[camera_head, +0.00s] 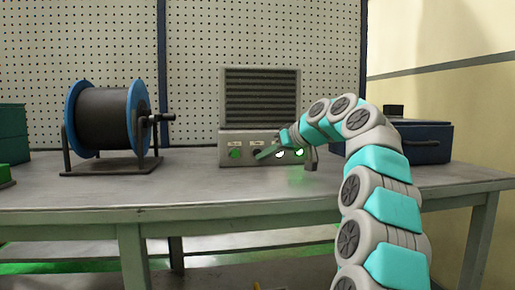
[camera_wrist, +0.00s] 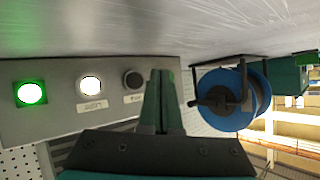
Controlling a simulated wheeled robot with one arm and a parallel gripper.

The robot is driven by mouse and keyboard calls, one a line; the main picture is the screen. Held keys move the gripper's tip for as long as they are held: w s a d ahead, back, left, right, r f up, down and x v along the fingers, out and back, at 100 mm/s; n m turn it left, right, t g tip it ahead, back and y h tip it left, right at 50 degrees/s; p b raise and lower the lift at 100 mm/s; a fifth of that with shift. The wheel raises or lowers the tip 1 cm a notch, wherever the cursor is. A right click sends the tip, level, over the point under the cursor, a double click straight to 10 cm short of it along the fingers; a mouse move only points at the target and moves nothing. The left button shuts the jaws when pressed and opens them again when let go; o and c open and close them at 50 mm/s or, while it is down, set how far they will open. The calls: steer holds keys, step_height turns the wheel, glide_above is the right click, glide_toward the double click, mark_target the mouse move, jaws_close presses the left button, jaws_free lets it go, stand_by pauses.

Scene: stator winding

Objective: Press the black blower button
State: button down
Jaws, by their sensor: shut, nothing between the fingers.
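The black button (camera_head: 257,152) is on the front panel of the grey blower unit (camera_head: 260,95), between a green button (camera_head: 235,153) and a lit white one (camera_head: 280,153). In the wrist view, the black button (camera_wrist: 133,80) shows as a dark round cap just left of my fingers, uncovered. My gripper (camera_head: 264,153) reaches in from the right, its tips close in front of the panel. In the wrist view my gripper (camera_wrist: 162,73) is shut and empty, with the fingers together. I cannot tell whether the tips touch the panel. The fingers hide the panel beyond the black button.
A lit green button (camera_head: 299,153) is at the panel's right end. A black spool with blue flanges (camera_head: 105,118) stands left on the grey table (camera_head: 190,180). A dark blue box (camera_head: 425,140) is at right. Green boxes (camera_head: 13,135) are at far left.

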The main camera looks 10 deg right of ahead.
mark_target(257, 153)
steer(key=w+p, duration=0.2)
steer(key=w, duration=0.1)
steer(key=shift+w+r, duration=0.15)
steer(key=shift+r, duration=0.05)
steer(key=shift+w+f+p, duration=0.2)
steer(key=shift+w+p, duration=0.1)
steer(key=shift+w, duration=0.05)
stand_by(1.6)
steer(key=shift+w+p, duration=0.45)
steer(key=shift+p, duration=0.05)
steer(key=shift+w+p, duration=0.35)
stand_by(0.5)
steer(key=shift+s, duration=0.1)
steer(key=shift+s+b, duration=0.7)
steer(key=shift+b, duration=0.05)
